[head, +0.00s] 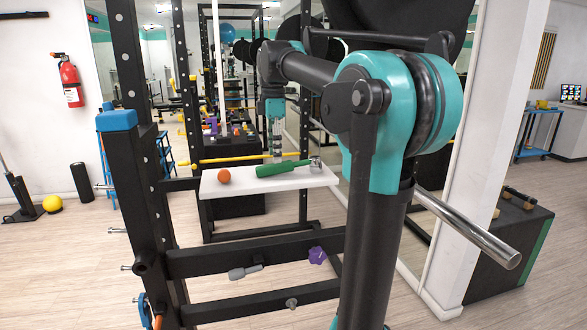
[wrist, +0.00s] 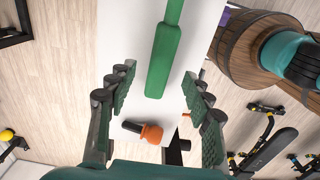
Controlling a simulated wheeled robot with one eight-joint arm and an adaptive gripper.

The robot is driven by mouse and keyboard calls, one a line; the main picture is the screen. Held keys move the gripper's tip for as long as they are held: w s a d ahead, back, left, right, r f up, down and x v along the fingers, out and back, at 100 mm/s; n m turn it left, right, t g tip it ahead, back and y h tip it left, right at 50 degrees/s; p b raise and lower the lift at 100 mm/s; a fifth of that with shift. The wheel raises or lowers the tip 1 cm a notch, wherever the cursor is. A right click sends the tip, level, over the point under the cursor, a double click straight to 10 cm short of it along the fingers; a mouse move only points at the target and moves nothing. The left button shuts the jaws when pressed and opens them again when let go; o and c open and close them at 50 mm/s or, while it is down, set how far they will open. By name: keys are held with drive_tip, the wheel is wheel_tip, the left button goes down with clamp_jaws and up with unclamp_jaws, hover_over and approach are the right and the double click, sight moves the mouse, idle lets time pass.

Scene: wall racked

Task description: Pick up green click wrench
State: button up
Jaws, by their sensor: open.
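The green click wrench (head: 282,169) lies on a white shelf (head: 215,189) in the head view. Its thick green handle is at the left and its metal head (head: 316,164) at the right. In the wrist view the green handle (wrist: 163,62) runs up out of the picture, so the head is hidden there. My gripper (head: 275,152) points down just above the wrench. In the wrist view my gripper (wrist: 160,84) is open and empty, with one finger on each side of the handle's end line. I see no contact.
An orange rounded object (head: 223,175) sits on the shelf left of the wrench; in the wrist view it shows a dark end. A black rack post (head: 139,190) and crossbars stand in front. A wooden barrel-like object (wrist: 245,50) is at the upper right.

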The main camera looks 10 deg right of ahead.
sight(289, 169)
wheel_tip(289, 169, down, 4)
drive_tip(key=shift+d+f, duration=0.1)
drive_tip(key=shift+d, duration=0.05)
drive_tip(key=shift+c, duration=0.3)
clamp_jaws()
